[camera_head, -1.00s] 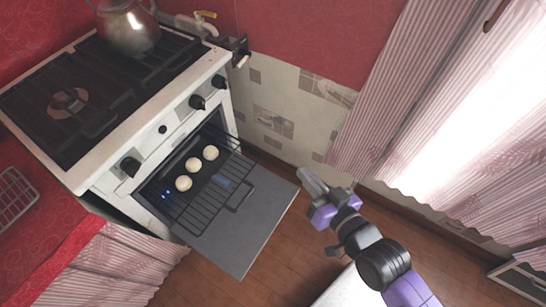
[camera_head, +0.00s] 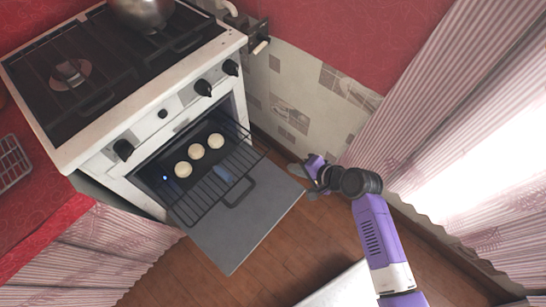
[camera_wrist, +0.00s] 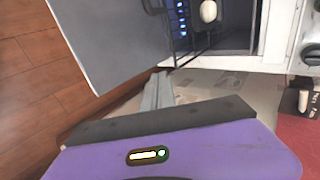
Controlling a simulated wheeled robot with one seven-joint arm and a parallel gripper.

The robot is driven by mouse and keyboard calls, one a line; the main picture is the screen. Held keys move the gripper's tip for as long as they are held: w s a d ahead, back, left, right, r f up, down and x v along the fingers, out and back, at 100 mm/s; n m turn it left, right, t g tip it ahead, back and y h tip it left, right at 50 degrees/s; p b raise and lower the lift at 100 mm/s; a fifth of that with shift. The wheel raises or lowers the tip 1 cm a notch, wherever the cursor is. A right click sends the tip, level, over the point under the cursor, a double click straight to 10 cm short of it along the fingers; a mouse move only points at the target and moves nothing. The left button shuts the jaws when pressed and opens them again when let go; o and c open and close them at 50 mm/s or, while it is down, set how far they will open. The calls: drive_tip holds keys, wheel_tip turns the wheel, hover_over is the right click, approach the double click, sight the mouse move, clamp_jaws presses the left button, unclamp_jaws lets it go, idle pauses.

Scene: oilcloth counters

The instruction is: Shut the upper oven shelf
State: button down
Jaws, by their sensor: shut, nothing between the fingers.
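The white oven (camera_head: 150,130) has its dark door (camera_head: 245,225) folded down and open. The upper oven shelf (camera_head: 212,180), a black wire rack, is pulled partly out over the door. Several round pale buns (camera_head: 197,151) sit on a dark tray at the oven mouth. My gripper (camera_head: 300,170) is just right of the door's outer corner, shut and empty, apart from the rack. In the wrist view my shut fingers (camera_wrist: 158,90) point toward the oven, with the door (camera_wrist: 110,35) at upper left and the rack (camera_wrist: 200,45) beyond. The fingertips are partly hidden in the head view.
A kettle (camera_head: 143,14) stands on the stove top. The tiled wall (camera_head: 300,105) and striped pink curtain (camera_head: 405,110) are close on my gripper's far and right sides. Wooden floor (camera_head: 290,240) is free in front of the door. A red counter (camera_head: 45,210) is at left.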

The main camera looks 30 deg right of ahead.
sight(224, 123)
drive_tip(key=w+a+f+b, duration=0.1)
drive_tip(key=w+a+f, duration=0.2)
drive_tip(key=w, duration=0.6)
drive_tip(key=shift+f, duration=1.1)
drive_tip(key=shift+w, duration=0.1)
drive_tip(key=w+a+b, duration=0.2)
drive_tip(key=w+b, duration=0.1)
drive_tip(key=w, duration=0.4)
drive_tip(key=w+a+b, duration=0.2)
drive_tip(key=w+b, duration=0.1)
drive_tip(key=w, duration=0.4)
drive_tip(key=w+a+b, duration=0.3)
drive_tip(key=w, duration=0.4)
drive_tip(key=shift+w, duration=0.1)
